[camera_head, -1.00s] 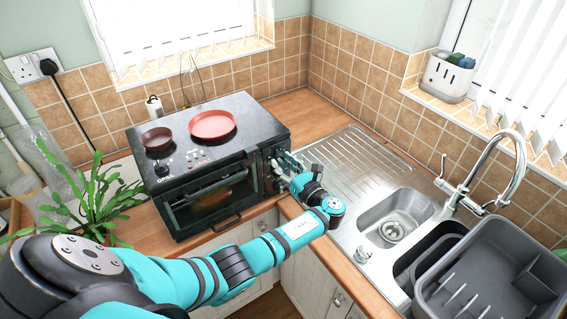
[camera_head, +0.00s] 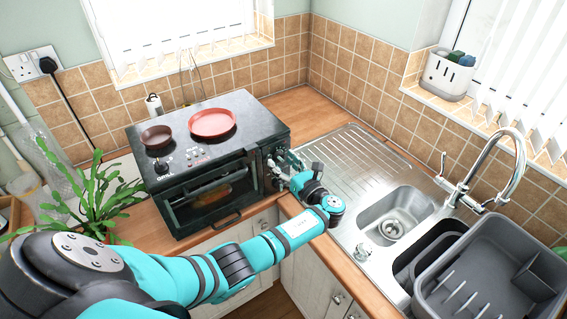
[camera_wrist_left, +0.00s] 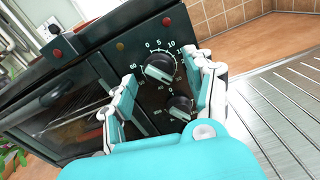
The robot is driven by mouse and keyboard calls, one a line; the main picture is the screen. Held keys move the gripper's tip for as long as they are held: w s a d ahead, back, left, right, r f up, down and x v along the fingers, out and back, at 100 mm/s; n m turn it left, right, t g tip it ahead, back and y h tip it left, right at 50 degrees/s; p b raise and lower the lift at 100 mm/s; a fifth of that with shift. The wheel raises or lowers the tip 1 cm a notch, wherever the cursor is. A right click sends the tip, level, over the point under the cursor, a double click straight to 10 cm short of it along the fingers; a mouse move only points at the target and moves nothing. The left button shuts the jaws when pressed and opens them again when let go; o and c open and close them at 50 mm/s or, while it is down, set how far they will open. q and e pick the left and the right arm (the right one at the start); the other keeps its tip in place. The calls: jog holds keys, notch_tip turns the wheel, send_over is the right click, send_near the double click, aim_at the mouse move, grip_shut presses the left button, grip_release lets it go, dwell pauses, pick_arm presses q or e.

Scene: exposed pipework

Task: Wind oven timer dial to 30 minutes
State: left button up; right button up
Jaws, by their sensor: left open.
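The dark countertop oven (camera_head: 210,165) stands on the worktop, with its control panel on its right side. In the left wrist view, the timer dial (camera_wrist_left: 159,68) is the upper knob, with minute numbers around it. A second, smaller knob (camera_wrist_left: 180,107) sits below it. My left gripper (camera_wrist_left: 166,82) is open, with one finger on each side of the timer dial, close to the panel. I cannot tell whether either finger touches the dial. In the head view, my left gripper (camera_head: 286,168) is at the oven's right front, and the dials are mostly hidden there. My right gripper is not in view.
A brown pan (camera_head: 157,137) and a red pan (camera_head: 212,123) are on top of the oven. A sink (camera_head: 392,215) with a ribbed drainer lies to the right. A grey dish rack (camera_head: 500,285) is at the lower right, and a plant (camera_head: 85,200) is at the left.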

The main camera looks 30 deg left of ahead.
pick_arm(q)
jog(key=v, duration=1.2)
